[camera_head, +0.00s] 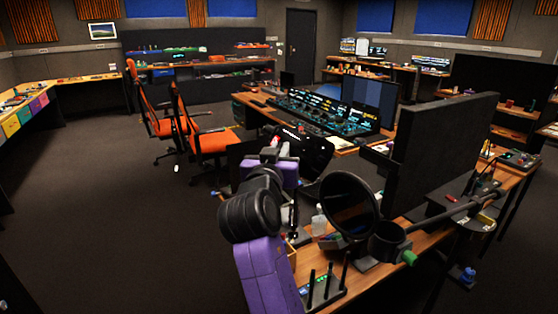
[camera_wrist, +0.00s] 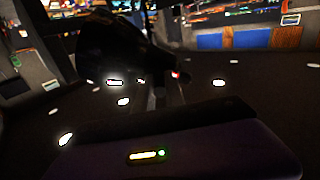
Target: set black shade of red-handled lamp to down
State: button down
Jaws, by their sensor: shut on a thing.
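My gripper (camera_head: 280,150) is at the end of my purple arm, beside a dark shape above the near desk. In the dim wrist view my gripper (camera_wrist: 168,88) is closed, with a small red spot (camera_wrist: 176,74) at its fingertips. This looks like the lamp's red handle, mostly hidden by the fingers. A large black rounded form (camera_wrist: 115,42) beside the fingers looks like the black shade. Its tilt cannot be told. In the head view, my arm hides most of the red-handled lamp.
A round black shade (camera_head: 348,205) with a green knob (camera_head: 410,258) on a dark arm stands right of my arm. A black panel (camera_head: 440,140) rises behind it. Orange chairs (camera_head: 205,140) stand at left. The floor (camera_head: 110,210) at left is clear.

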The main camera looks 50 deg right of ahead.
jog(key=shift+s+d+r+m+b, duration=0.1)
jog(key=shift+s+m+b, duration=0.05)
jog(key=shift+m+b, duration=1.5)
jog(key=shift+s+d+r+m+b, duration=0.15)
jog(key=shift+m+b, duration=0.9)
jog(key=shift+b, duration=1.2)
jog(key=m+b, duration=0.3)
jog(key=b, duration=0.1)
jog(key=shift+s+d+r+m+b, duration=0.1)
jog(key=shift+s+m+b, duration=0.2)
jog(key=shift+m+b, duration=0.1)
jog(key=shift+r+m+b, duration=0.1)
jog(key=shift+m+b, duration=0.2)
jog(key=shift+m, duration=0.2)
jog(key=c, duration=1.4)
grip_release()
jog(key=shift+s, duration=0.1)
jog(key=v, duration=0.7)
jog(key=shift+s+a+b, duration=0.15)
jog(key=shift+a+b, duration=0.15)
jog(key=shift+b, duration=0.05)
